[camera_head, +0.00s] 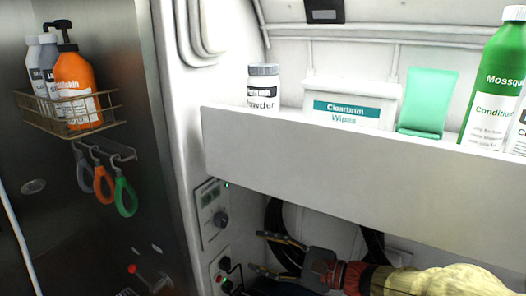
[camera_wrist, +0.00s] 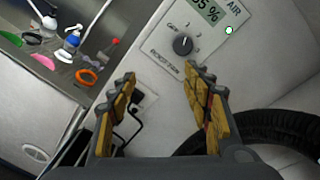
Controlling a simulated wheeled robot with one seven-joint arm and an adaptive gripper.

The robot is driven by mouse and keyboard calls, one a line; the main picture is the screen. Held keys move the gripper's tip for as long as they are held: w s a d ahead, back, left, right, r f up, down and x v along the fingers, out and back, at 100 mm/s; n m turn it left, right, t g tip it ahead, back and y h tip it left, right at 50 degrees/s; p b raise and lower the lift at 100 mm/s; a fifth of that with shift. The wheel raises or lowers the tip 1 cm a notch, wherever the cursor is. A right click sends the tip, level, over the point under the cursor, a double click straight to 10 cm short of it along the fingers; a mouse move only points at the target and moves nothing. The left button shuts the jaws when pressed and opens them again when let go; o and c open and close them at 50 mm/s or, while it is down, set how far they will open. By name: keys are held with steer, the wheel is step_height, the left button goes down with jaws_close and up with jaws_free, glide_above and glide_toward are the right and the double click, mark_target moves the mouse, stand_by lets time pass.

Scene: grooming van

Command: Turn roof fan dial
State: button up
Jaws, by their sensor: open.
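The roof fan dial (camera_head: 221,219) is a dark round knob on a light control panel (camera_head: 206,200) on the wall, under the shelf. In the wrist view the dial (camera_wrist: 183,45) lies beyond my fingertips, with numbers around it and a percent display (camera_wrist: 211,12) above it. The label under it reads as roof fan. My gripper (camera_head: 268,252) is to the right of the panel and a little lower in the head view. In the wrist view my gripper (camera_wrist: 160,82) is open and empty, its yellow-padded fingers spread below the dial. No contact with the dial shows.
A white shelf (camera_head: 350,180) with bottles and a wipes box (camera_head: 350,103) overhangs above my arm. A socket plate (camera_head: 222,268) with a plugged cable sits below the panel. Dark hoses (camera_wrist: 270,130) hang at the right. A wire basket (camera_head: 70,118) and hooks are left.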

steer(key=s+d+f+n+g+h, duration=0.35)
steer(key=s+f, duration=0.25)
steer(key=s, duration=0.2)
steer(key=s+d+f+n+g+h, duration=0.2)
steer(key=s+f+n+g+h, duration=0.15)
steer(key=s+f+n, duration=0.35)
steer(key=s+d+r+n+t+h+b, duration=0.1)
steer(key=s+d+r+n+t+h, duration=0.1)
steer(key=d, duration=0.4)
steer(key=s+d+r+n+t+h+b, duration=0.1)
steer(key=s+d+r+n+t+h, duration=0.1)
steer(key=s+d+r+h, duration=0.3)
steer(key=shift+d+r+n+t+h, duration=0.4)
steer(key=shift+d+r, duration=0.5)
steer(key=shift+d, duration=0.15)
steer(key=shift+a, duration=0.1)
